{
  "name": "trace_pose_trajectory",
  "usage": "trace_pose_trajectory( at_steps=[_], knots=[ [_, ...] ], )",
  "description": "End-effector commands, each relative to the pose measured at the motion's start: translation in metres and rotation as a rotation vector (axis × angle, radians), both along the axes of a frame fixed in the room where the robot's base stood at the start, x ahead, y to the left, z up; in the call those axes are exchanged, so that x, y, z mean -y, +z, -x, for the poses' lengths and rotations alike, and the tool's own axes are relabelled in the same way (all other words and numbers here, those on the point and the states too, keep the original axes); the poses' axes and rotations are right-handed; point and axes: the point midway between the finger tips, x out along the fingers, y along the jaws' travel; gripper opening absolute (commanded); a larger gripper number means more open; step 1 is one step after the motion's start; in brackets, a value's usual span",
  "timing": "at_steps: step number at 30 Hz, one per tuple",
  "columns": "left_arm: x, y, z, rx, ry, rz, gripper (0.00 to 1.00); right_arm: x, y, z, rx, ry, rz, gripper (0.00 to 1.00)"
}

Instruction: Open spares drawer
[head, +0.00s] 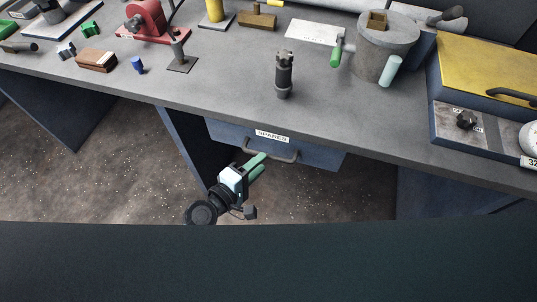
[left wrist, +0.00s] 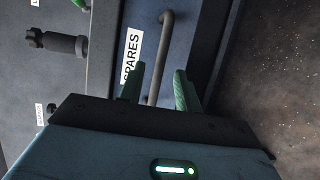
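The spares drawer (head: 318,156) is a blue-grey front under the bench edge, with a white SPARES label (head: 272,136). It looks shut. Its grey bar handle (head: 285,158) is on the front below the label; it also shows in the left wrist view (left wrist: 166,45). My left gripper (head: 265,163), with green fingers, is at the left end of the handle in the head view. In the left wrist view its fingers (left wrist: 158,80) are apart, with the bar seen between them and a gap on both sides. Whether either finger touches it I cannot tell. My right gripper is not in view.
The grey bench top (head: 225,85) overhangs the drawer. A dark cylindrical fitting (head: 284,75) stands on it above the drawer. A round grey container (head: 385,50) and a yellow-topped unit (head: 490,65) are to the right. Blue bench supports (head: 185,145) flank the drawer; speckled floor lies below.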

Motion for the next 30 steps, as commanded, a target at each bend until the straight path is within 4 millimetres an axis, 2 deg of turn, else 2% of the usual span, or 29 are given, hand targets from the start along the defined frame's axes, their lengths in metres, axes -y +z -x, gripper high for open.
trace_pose_trajectory(
  at_steps=[3,9,21,29,30],
  knots=[
    [0.013,-0.003,-0.015,0.000,0.001,0.001,0.34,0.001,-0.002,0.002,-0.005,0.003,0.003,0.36],
    [0.026,-0.008,-0.031,-0.001,0.001,0.000,0.34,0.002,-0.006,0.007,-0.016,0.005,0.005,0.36],
    [0.031,-0.009,-0.036,-0.001,0.001,-0.001,0.34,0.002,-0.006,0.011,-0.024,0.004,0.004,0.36],
    [0.031,-0.009,-0.036,0.000,0.001,-0.002,0.01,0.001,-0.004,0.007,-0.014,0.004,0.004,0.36],
    [0.031,-0.009,-0.036,0.000,0.001,-0.002,0.00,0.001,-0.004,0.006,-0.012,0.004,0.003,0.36]
  ],
)
